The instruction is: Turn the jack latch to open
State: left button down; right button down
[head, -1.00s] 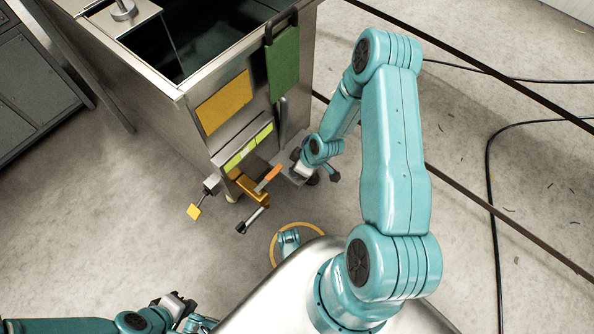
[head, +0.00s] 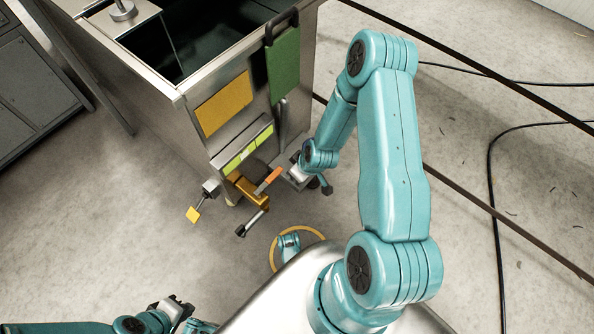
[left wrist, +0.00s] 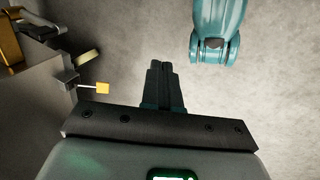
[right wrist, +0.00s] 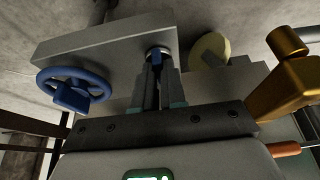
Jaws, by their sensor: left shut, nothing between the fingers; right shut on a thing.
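My right gripper (right wrist: 158,85) is shut on a small blue part (right wrist: 156,60) below a round fitting under a grey plate (right wrist: 105,45); I take this part to be the jack latch, though the fingers hide most of it. In the head view the right gripper (head: 297,173) is at the cabinet's lower corner, its fingertips hard to see. A gold bracket (head: 248,190) with an orange handle (head: 268,180) sits just left of it; the bracket also shows in the right wrist view (right wrist: 285,90). My left gripper (head: 180,308) is shut and empty, low at left; its fingers (left wrist: 158,68) point over bare floor.
A blue handwheel (right wrist: 72,92) hangs left of the right gripper. The metal cabinet (head: 205,130) carries a yellow panel (head: 223,103) and a green cloth-like panel (head: 283,65). A yellow-tipped lever (head: 193,214) and a black-handled lever (head: 251,223) stick out. Floor at left is clear.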

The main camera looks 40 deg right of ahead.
jog(key=c, duration=1.2)
grip_release()
